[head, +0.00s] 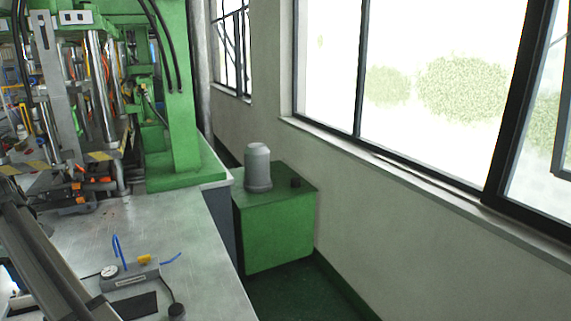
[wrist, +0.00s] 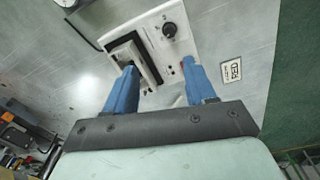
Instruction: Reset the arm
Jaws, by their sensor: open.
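My gripper (wrist: 159,78) shows in the wrist view with two blue fingers spread apart and nothing between their tips. Its left fingertip overlaps the lower edge of a white device with a dark frame and a black knob (wrist: 150,38); I cannot tell if they touch. The gripper is not visible in the head view.
A grey metal table (head: 195,240) holds a gauge block with blue tubes (head: 130,275). A green press (head: 170,120) stands behind it. A green cabinet (head: 275,230) with a grey motor (head: 258,168) is beside the table. Green floor (head: 290,295) lies right.

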